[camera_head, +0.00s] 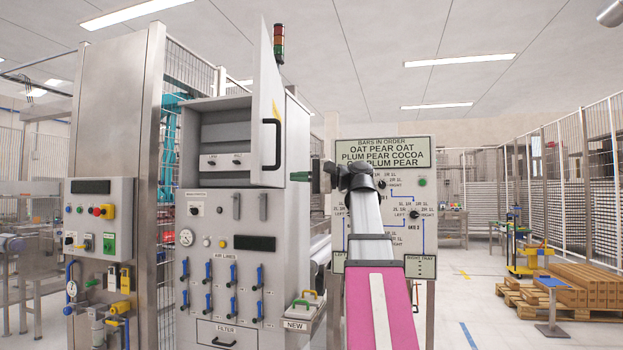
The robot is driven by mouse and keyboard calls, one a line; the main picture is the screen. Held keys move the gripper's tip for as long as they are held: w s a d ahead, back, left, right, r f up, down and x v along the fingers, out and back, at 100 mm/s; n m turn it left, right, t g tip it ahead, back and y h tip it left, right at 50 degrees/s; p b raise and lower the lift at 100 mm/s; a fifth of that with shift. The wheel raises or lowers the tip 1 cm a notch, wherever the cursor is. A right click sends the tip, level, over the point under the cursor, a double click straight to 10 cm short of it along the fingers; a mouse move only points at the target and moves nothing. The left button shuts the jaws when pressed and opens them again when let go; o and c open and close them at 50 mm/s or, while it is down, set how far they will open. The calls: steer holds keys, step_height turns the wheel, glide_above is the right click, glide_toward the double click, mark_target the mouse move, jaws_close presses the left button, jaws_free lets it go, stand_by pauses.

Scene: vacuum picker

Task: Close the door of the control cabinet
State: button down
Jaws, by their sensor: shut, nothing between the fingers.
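The control cabinet (187,150) is grey, and its upper compartment is open, showing two small switches inside. Its door (262,95) is light grey and stands swung out at the compartment's right side. A black bar handle (278,145) is on the door's face toward the right. My gripper (299,176) is at the end of my pink arm, pointing left, just right of the door's lower part and a little below the handle. Its dark green fingers are shut and empty. I cannot tell whether the fingertips touch the door or cabinet side.
Below the compartment is a panel with a gauge (187,237), switches and several blue valve levers. A board of bar orders (385,152) stands behind my arm. A control box (90,218) is on the left. Stacked boxes (583,290) stand at the right; the floor between is mostly free.

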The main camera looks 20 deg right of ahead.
mark_target(268, 177)
steer(key=shift+x, duration=3.05)
